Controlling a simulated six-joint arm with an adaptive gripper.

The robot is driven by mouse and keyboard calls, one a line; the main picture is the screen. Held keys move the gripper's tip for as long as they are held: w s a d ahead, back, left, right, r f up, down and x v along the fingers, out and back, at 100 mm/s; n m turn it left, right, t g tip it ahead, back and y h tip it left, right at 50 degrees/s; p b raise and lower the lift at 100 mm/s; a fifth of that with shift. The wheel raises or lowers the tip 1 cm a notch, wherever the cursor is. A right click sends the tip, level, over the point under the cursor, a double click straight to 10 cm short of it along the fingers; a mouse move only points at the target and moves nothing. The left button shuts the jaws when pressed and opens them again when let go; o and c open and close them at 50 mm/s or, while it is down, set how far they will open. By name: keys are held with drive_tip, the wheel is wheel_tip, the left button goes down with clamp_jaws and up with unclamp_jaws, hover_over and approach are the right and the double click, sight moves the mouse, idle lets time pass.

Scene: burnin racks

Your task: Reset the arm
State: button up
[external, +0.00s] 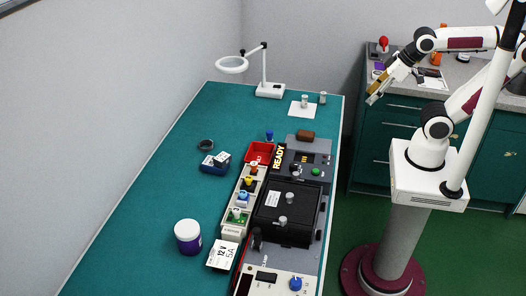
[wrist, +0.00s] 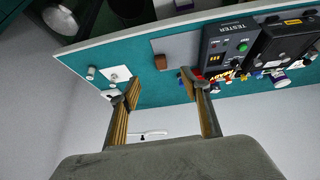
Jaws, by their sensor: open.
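My arm stands on its pedestal to the right of the green bench (external: 150,190) and reaches left. My gripper (external: 373,97) hangs in the air beyond the bench's right edge, in front of the back counter. In the wrist view my gripper (wrist: 160,88) has its two fingers well apart with nothing between them. The bench lies beyond the fingertips there, with the dark tester (wrist: 226,48) to the right. Nothing touches the fingers in either view.
The bench holds a black box (external: 286,212), a red bin (external: 261,152), a white-lidded jar (external: 188,237), a brown block (external: 306,135) and a white lamp (external: 268,90). A cluttered counter (external: 463,72) stands behind my gripper. The bench's left part is mostly clear.

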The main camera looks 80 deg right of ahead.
drive_tip(key=shift+s+a+f+g+y, duration=0.1)
drive_tip(key=shift+s+a+f, duration=0.15)
drive_tip(key=shift+s, duration=0.25)
drive_tip(key=shift+s+a+f+g+y, duration=0.1)
drive_tip(key=shift+s+a+f, duration=0.15)
drive_tip(key=shift+s, duration=0.2)
drive_tip(key=shift+s+a+f+g+y, duration=0.1)
drive_tip(key=shift+s+a+f, duration=0.15)
drive_tip(key=shift+s, duration=0.25)
